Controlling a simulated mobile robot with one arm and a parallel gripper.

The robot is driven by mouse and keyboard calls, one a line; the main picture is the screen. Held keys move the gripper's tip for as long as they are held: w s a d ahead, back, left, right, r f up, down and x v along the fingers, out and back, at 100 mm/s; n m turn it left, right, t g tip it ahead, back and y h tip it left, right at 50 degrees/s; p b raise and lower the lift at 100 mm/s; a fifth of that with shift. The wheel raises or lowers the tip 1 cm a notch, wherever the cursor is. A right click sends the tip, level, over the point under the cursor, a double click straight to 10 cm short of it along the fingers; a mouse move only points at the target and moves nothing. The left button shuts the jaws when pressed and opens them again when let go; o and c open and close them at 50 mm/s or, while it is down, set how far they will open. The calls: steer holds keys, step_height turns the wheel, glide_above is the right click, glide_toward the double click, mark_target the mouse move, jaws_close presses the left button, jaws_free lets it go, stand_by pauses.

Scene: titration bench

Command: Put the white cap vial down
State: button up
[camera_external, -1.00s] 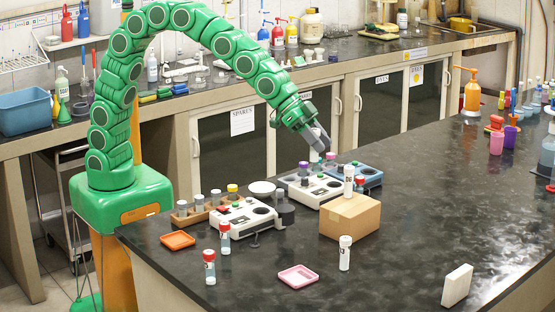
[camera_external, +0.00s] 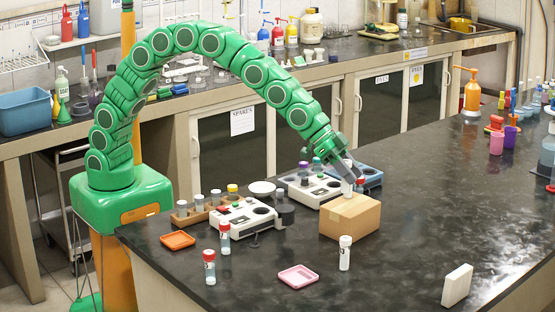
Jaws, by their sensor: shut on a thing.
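My gripper (camera_external: 350,176) is shut on a white cap vial (camera_external: 347,188) at the top of the cardboard box (camera_external: 342,222). The fingers hide the vial's upper part, and its lower end is at or just above the box top; I cannot tell whether it touches. A second white cap vial (camera_external: 345,253) stands upright on the dark bench in front of the box.
Two red-capped vials (camera_external: 210,267) stand at the front left. An orange tray (camera_external: 177,240) and a pink tray (camera_external: 298,276) lie on the bench. White instruments (camera_external: 243,219) stand behind, and a white block (camera_external: 457,285) at right.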

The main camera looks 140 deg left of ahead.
steer(key=shift+w+a+f, duration=0.15)
steer(key=shift+w+f, duration=0.15)
steer(key=shift+f, duration=1.65)
steer(key=o, duration=0.7)
steer(key=shift+f, duration=0.15)
steer(key=shift+o, duration=0.2)
steer(key=shift+r, duration=0.2)
steer(key=shift+v, duration=0.8)
steer(key=v, duration=1)
steer(key=shift+s, duration=0.15)
steer(key=shift+r, duration=0.1)
